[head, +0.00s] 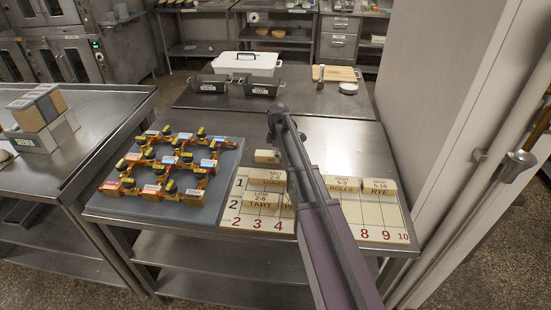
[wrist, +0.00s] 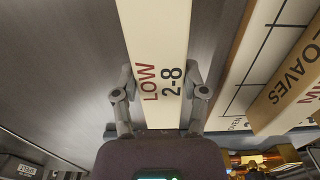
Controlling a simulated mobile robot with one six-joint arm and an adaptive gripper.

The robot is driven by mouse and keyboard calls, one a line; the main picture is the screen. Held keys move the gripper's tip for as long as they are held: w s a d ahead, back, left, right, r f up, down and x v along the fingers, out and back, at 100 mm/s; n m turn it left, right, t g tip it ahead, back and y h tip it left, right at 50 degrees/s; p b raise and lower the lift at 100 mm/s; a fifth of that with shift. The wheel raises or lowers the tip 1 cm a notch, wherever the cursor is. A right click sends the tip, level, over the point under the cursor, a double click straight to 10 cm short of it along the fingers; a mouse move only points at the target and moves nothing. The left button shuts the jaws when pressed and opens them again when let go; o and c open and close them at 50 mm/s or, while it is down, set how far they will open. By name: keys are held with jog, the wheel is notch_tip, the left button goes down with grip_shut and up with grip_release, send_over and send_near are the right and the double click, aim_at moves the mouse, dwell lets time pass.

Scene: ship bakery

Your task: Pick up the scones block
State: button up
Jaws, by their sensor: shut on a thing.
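My gripper (head: 276,133) is over the steel table, just behind the numbered board. In the wrist view my gripper (wrist: 160,92) has one finger on each side of a long cream block (wrist: 160,40) and is shut on it. Its top reads LOW 2-8. I cannot read a product name on it, so the pictures do not confirm it is the scones block. In the head view this block (head: 266,155) seems to be the small pale one just below my gripper. I cannot tell whether it touches the table.
The numbered board (head: 395,222) bears the loaves block (head: 265,178), tart block (head: 262,198), rolls block (head: 342,187) and rye block (head: 379,190). The loaves block lies close beside the held one. A grey tray (head: 222,170) of orange pieces is left. Dark tins (head: 209,84) stand behind.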

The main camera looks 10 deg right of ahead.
jog(key=shift+r, duration=0.15)
notch_tip(320, 180, up, 10)
jog(key=p, duration=1)
jog(key=shift+f, duration=0.2)
dwell(0.7)
jog(key=shift+s, duration=0.1)
